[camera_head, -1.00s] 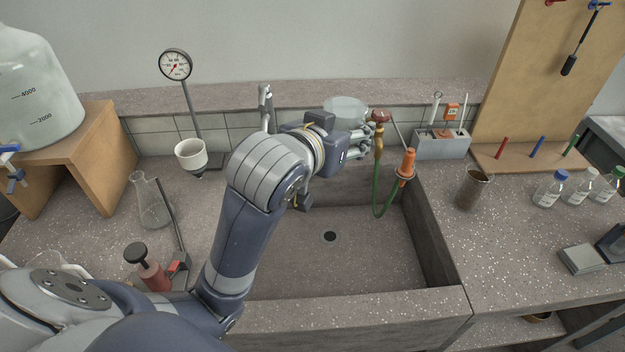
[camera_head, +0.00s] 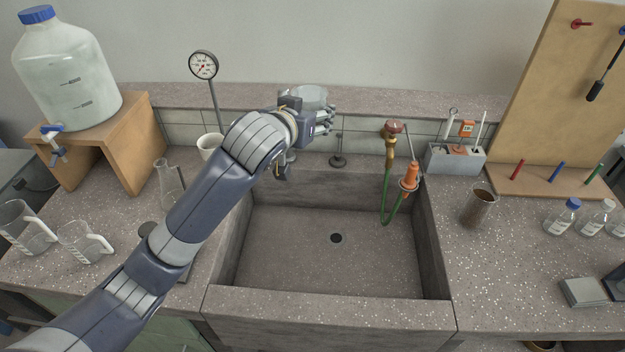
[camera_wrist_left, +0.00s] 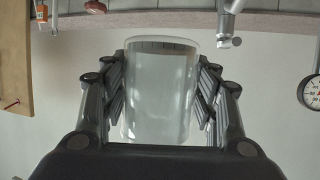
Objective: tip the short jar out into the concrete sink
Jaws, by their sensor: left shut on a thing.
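The short jar (camera_head: 303,93) is clear glass and sits in my left gripper (camera_head: 324,118). The gripper is up at the back of the bench, above and behind the concrete sink (camera_head: 330,312). In the left wrist view the jar (camera_wrist_left: 160,95) stands between the two fingers of the left gripper (camera_wrist_left: 160,78), which press on its sides. The jar looks roughly upright in the head view; its contents cannot be made out clearly. The sink basin is empty, with a dark drain in its floor. My right gripper is not in view.
A brass tap (camera_head: 391,150) with a green hose and orange nozzle (camera_head: 410,177) stands at the sink's back right. A gauge (camera_head: 204,66), white cup (camera_head: 209,143) and flask (camera_head: 170,185) are left. A brown beaker (camera_head: 478,207) and bottles (camera_head: 562,217) are right.

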